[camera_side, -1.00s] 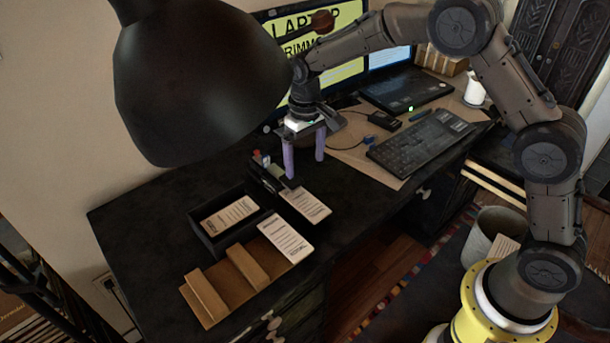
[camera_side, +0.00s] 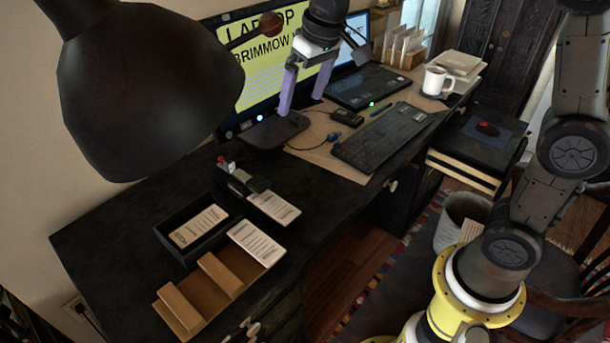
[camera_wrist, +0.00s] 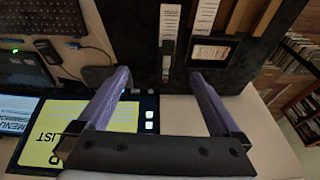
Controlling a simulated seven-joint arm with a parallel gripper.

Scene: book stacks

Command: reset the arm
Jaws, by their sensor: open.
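My gripper (camera_side: 304,92) is open and empty, with its two purple fingers apart. In the side view it hangs above the desk (camera_side: 115,225), in front of the monitor (camera_side: 262,62) with the yellow screen. In the wrist view my gripper (camera_wrist: 165,88) spreads over the monitor's lower edge and the back of the desk. Nothing lies between its fingers.
A black lamp shade (camera_side: 140,90) fills the upper left. A black tray (camera_side: 182,245), a wooden rack (camera_side: 180,305) and printed cards (camera_side: 273,207) sit at the desk's near left. A keyboard (camera_side: 388,137), laptop (camera_side: 368,88) and white mug (camera_side: 436,82) stand right.

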